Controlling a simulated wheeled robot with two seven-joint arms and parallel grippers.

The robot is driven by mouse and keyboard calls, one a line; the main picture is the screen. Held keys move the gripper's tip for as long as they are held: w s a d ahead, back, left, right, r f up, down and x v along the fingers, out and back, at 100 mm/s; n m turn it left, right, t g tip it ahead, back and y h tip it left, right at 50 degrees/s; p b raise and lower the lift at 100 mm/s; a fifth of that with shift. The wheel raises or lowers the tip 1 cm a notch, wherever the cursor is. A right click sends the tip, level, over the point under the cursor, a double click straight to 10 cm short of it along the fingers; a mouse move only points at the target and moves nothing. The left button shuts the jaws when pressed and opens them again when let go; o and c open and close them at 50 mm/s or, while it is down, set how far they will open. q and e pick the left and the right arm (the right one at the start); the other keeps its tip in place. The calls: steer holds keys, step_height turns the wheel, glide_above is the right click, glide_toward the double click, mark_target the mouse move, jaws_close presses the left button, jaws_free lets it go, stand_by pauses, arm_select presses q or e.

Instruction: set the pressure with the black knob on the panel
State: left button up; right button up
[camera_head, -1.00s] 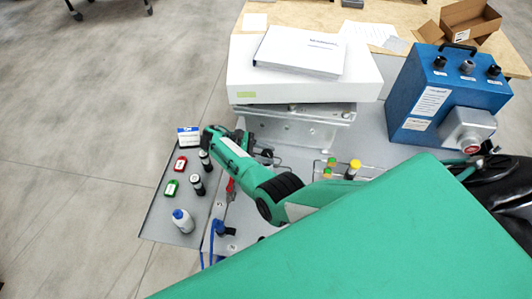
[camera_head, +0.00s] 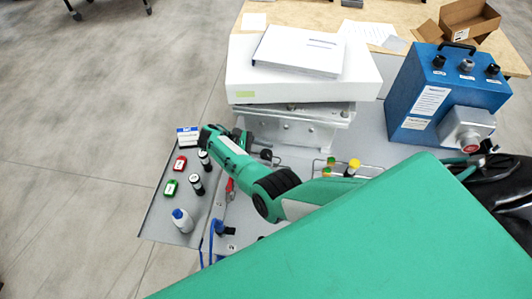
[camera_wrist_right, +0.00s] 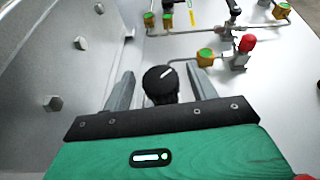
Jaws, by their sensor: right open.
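The fingers are open, one on each side, with visible gaps; whether either touches cannot be told. In the head view my right gripper (camera_head: 246,141) is small and partly hidden by its own green wrist, beside the metal bracket. A small dark knob (camera_head: 266,155) shows just right of it. My left gripper is not in view.
Right of the knob lie metal tubes, brass-coloured fittings with green tops (camera_wrist_right: 206,57) and a red-capped valve (camera_wrist_right: 246,44). A bolted metal bracket (camera_wrist_right: 62,80) rises close on the left. A blue box (camera_head: 440,95) stands at the right; bottles and coloured blocks stand left.

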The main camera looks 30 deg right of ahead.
steer(key=v, duration=0.6)
steer(key=shift+w+a+b, duration=0.2)
steer(key=shift+a+b, duration=0.15)
steer(key=shift+r, duration=0.1)
